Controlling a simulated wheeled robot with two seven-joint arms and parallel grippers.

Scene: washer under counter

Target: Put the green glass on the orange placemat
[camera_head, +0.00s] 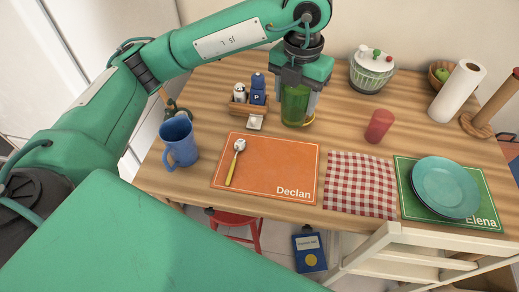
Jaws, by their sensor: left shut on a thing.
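The green glass (294,106) is upright at the back of the wooden counter, above the far right corner of the orange placemat in the picture. My left gripper (297,100) points down and is shut on the glass, its fingers on either side. I cannot tell whether the glass touches the counter. The orange placemat (265,180), marked "Declan", lies flat at the front. The right gripper is not in view.
A shaker caddy (249,108) is left of the glass, and a red cup (379,126) is right. A checked cloth (360,184) and a green placemat (410,203) with a teal plate (446,187) lie right.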

